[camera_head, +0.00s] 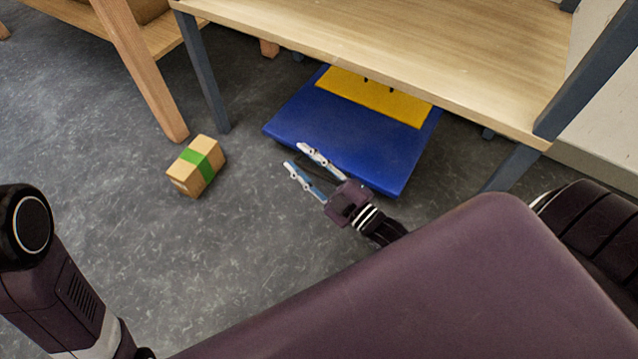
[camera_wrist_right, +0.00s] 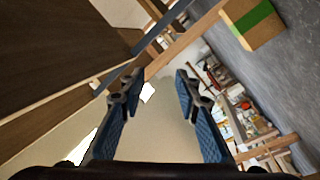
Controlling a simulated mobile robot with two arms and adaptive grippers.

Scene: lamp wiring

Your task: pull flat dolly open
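The flat dolly (camera_head: 345,140) is a low blue platform with a yellow panel (camera_head: 375,95) on top. It lies on the floor, partly under the wooden table, and its front part sticks out. My right gripper (camera_head: 303,161) is open and empty, over the dolly's near left edge in the head view; whether it touches the dolly I cannot tell. In the right wrist view the fingers (camera_wrist_right: 158,90) are apart with nothing between them, and the dolly is not seen there. My left gripper is not in view; only part of my left arm shows at the lower left.
A cardboard box (camera_head: 197,165) with a green band stands on the floor left of the dolly; it also shows in the right wrist view (camera_wrist_right: 250,22). The wooden table (camera_head: 430,45) with grey legs stands over the dolly's back. The floor in front is clear.

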